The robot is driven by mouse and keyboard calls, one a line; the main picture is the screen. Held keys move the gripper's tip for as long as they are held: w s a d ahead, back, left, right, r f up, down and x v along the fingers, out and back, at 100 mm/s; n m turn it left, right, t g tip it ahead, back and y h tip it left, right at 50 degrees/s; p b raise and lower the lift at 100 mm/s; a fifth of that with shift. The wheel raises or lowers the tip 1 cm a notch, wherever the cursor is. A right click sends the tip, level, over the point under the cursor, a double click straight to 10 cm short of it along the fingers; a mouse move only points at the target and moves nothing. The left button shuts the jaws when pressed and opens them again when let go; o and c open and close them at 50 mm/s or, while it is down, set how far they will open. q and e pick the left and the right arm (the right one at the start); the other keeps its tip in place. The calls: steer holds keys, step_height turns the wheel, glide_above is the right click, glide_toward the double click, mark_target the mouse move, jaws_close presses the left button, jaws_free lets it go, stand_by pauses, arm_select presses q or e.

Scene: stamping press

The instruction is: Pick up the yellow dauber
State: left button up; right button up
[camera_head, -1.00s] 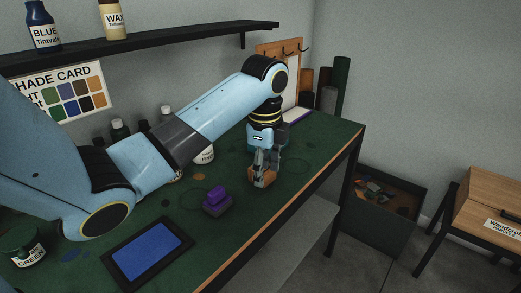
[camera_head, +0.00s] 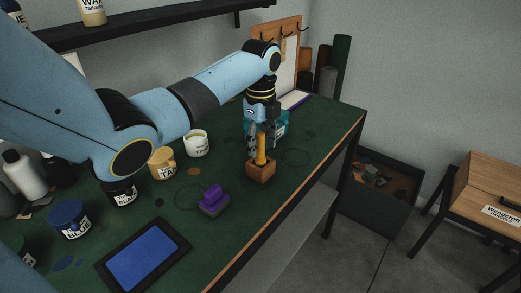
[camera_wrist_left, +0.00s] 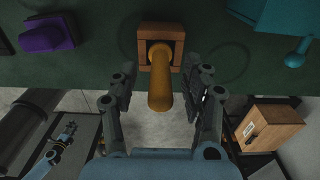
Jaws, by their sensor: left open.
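The yellow dauber (camera_head: 261,151) stands upright in a small wooden block (camera_head: 261,172) near the table's front edge. In the left wrist view the dauber (camera_wrist_left: 160,82) points up toward the camera from the block's socket (camera_wrist_left: 147,36). My left gripper (camera_head: 263,140) is open above the block. Its fingers (camera_wrist_left: 163,78) show on either side of the dauber handle, with gaps to it. My right gripper (camera_wrist_left: 68,131) shows small at the lower left of the left wrist view, too small to tell its state.
A purple stamp (camera_head: 211,199) stands left of the block; a teal one (camera_head: 281,124) stands behind the gripper. A blue pad (camera_head: 144,254), paint jars (camera_head: 196,143) and a blue pot (camera_head: 69,218) fill the left side. A dark bin (camera_head: 374,190) stands beyond the table's right end.

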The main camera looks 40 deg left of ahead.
arm_select(q)
steer(key=shift+d+f, duration=0.1)
steer(key=shift+f, duration=0.6)
steer(key=c, duration=0.6)
jaws_close()
arm_select(e)
steer(key=shift+s+d, duration=0.2)
steer(key=shift+s, duration=0.05)
arm_select(q)
steer(key=shift+r, duration=0.15)
arm_select(e)
steer(key=shift+r, duration=0.1)
